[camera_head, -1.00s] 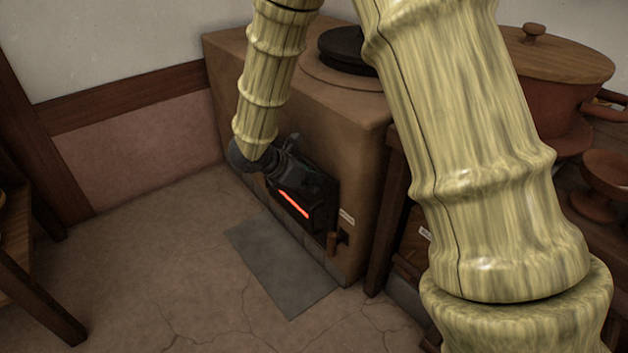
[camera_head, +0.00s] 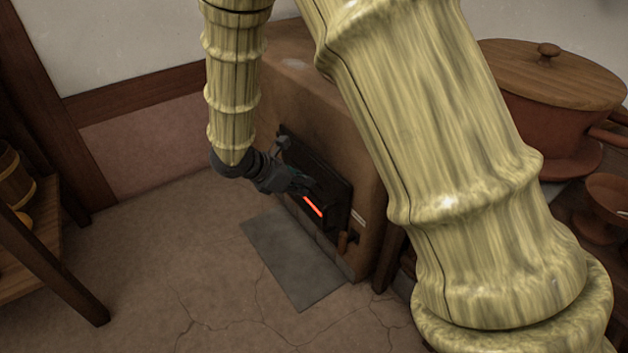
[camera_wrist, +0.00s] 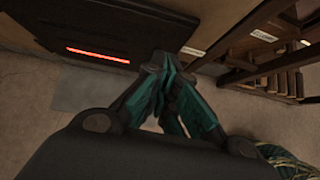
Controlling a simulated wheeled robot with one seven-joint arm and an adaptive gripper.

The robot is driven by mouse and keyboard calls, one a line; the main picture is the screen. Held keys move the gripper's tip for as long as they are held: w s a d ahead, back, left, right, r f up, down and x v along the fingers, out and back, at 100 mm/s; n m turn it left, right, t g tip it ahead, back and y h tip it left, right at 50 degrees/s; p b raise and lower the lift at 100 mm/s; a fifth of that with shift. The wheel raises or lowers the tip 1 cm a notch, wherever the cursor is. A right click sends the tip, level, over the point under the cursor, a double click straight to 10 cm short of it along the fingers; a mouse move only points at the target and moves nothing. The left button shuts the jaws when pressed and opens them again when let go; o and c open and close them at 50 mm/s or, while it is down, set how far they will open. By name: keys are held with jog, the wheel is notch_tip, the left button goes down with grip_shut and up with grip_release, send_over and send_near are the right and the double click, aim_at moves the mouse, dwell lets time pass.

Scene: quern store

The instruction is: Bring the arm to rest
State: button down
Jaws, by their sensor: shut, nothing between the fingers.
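My gripper (camera_head: 298,184) hangs in front of the clay stove's dark fire door in the head view, at the end of my bamboo-like arm. In the wrist view its teal fingers (camera_wrist: 168,88) meet at the tips with nothing between them. The stove (camera_head: 362,180) stands against the back wall. Its dark door (camera_head: 335,190) has a glowing red slot (camera_head: 313,206), which also shows in the wrist view (camera_wrist: 98,55). The gripper partly covers the door in the head view, and I cannot tell how far it is from it.
A grey floor plate (camera_head: 290,258) lies before the stove. A lidded clay pot (camera_head: 550,100) and a clay bowl (camera_head: 607,200) stand on the right. A wooden shelf (camera_head: 60,250) with a bucket (camera_head: 14,180) is at the left. The cracked floor between is clear.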

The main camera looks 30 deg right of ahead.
jog(key=shift+p+v, duration=0.85)
jog(key=shift+v, duration=1.5)
jog(key=s+a+f+m+g+y, duration=0.1)
jog(key=s+a+f+m+y, duration=0.15)
jog(key=s+f, duration=0.5)
jog(key=s+a+f+m+g+y+p, duration=0.1)
jog(key=s+f+m+g+y, duration=0.1)
jog(key=s+f+m+y, duration=0.5)
jog(key=s+a+f+g+h, duration=0.1)
jog(key=s+a+f, duration=0.1)
jog(key=s+f, duration=0.6)
jog(key=s+d+f+m+t+p, duration=0.1)
jog(key=s+d+f+m, duration=0.2)
jog(key=s+f+m, duration=0.2)
jog(key=s+d+f+m+t, duration=0.2)
jog(key=s+d+f+m, duration=0.1)
jog(key=s+f+m, duration=0.2)
notch_tip(320, 180, up, 38)
jog(key=p, duration=3.8)
jog(key=shift+s, duration=0.2)
